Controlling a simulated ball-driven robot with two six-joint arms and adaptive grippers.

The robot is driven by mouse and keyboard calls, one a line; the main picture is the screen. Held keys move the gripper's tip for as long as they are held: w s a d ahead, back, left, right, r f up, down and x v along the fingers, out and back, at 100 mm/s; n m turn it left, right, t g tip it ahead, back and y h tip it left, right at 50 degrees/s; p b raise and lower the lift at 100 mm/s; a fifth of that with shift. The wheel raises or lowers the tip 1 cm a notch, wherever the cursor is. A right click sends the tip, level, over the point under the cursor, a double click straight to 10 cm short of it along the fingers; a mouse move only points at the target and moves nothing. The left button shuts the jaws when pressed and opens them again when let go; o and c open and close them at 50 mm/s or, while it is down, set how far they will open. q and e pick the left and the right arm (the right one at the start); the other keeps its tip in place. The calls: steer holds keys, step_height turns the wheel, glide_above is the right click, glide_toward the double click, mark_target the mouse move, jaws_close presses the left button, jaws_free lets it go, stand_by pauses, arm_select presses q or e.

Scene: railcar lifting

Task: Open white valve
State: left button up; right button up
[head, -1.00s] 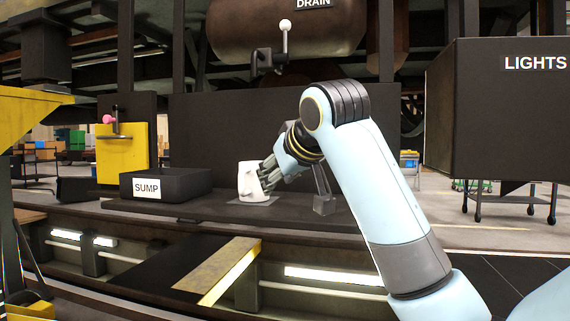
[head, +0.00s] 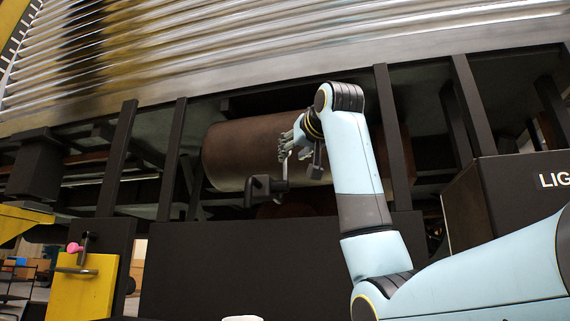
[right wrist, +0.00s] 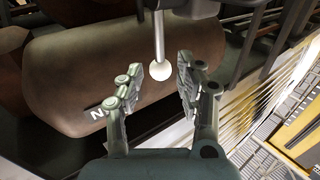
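The white valve is a lever with a white ball knob on a dark bracket (head: 262,188), in front of a brown tank (head: 235,150). In the head view the lever (head: 286,170) stands upright and my right gripper (head: 288,148) hides its knob. In the right wrist view the white knob (right wrist: 160,70) shows at the end of its pale rod, between and a little beyond the fingertips. My right gripper is open, with a clear gap on both sides of the knob. My left gripper is not in view.
A dark lights box (head: 500,210) stands at the right. Dark upright posts (head: 395,140) flank the tank. A yellow stand with a pink-knobbed lever (head: 80,280) is at lower left. The top of a white object (head: 242,318) shows at the bottom edge.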

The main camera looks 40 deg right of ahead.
mark_target(286, 161)
steer(key=x, duration=0.3)
steer(key=shift+w+d, duration=0.1)
steer(key=shift+w, duration=0.3)
steer(key=x, duration=0.2)
steer(key=shift+w+d, duration=0.1)
steer(key=shift+w, duration=0.45)
steer(key=shift+c, duration=0.2)
steer(key=c, duration=0.4)
jaws_close()
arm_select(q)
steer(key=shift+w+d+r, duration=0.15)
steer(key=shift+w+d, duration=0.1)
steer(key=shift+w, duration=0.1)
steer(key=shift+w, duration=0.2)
arm_select(e)
steer(key=shift+w+f, duration=0.15)
steer(key=shift+w, duration=0.1)
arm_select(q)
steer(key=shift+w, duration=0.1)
arm_select(e)
steer(key=shift+s, duration=0.1)
